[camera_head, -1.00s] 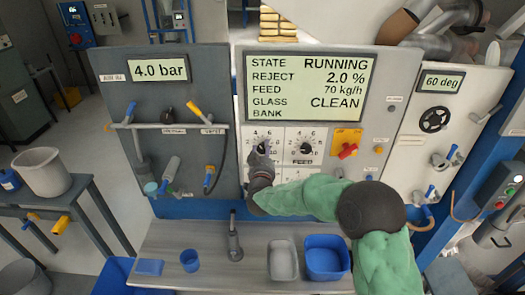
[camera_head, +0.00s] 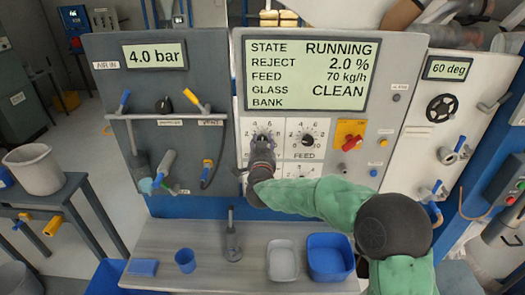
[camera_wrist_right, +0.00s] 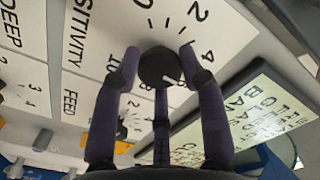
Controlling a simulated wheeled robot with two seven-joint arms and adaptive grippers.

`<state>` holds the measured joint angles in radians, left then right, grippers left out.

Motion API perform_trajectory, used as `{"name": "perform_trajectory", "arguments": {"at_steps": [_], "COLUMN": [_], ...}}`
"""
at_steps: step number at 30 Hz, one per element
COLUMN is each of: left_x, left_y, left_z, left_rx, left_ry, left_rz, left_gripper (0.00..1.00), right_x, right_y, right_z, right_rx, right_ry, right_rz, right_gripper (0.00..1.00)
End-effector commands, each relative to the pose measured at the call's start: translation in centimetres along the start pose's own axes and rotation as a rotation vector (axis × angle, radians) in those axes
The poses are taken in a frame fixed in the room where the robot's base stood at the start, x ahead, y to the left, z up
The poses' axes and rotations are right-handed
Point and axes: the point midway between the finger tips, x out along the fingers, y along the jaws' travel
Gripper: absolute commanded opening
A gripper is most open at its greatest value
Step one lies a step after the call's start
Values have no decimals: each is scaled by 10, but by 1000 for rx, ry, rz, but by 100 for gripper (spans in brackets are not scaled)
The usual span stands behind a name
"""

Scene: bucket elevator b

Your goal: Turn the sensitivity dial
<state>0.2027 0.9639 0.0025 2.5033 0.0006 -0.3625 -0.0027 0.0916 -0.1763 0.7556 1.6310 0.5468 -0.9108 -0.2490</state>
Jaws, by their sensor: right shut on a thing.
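The sensitivity dial (camera_wrist_right: 157,68) is a round dark knob on a white scale plate, beside the word SENSITIVITY in the wrist view. A pale mark shows on its lower right edge in that view; the exact setting is hard to read. My right gripper (camera_wrist_right: 163,62) has its fingers on both sides of the dial and is shut on it. In the head view my right gripper (camera_head: 262,142) reaches the left of the two upper scale plates and hides most of the dial. My left gripper is not in view.
The FEED dial (camera_head: 308,138) is close on the right, with a red switch (camera_head: 351,142) on a yellow plate beyond it. The display (camera_head: 309,74) above reads RUNNING. Below is a bench with a grey tray (camera_head: 283,262), a blue bin (camera_head: 329,258) and a blue cup (camera_head: 185,260).

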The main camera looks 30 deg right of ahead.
Motion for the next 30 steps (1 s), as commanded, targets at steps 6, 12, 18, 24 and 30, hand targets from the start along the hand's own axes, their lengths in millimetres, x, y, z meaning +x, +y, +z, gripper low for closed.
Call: {"name": "perform_trajectory", "arguments": {"at_steps": [6,12,18,24,30], "left_x": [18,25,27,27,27], "left_y": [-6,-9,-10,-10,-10], "left_z": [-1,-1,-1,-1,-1], "left_rx": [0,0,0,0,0], "left_ry": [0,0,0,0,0], "left_rz": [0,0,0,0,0], "left_gripper": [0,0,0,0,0], "right_x": [1,2,2,2,2], "right_y": [-1,-1,-2,-2,-2], "right_z": [-8,-10,-11,-12,-13], "right_rx": [134,203,229,232,231], "right_ry": [18,19,20,22,22], "right_rz": [-5,-6,-5,-5,-5], "right_gripper": [9,9,9,9,56]}}
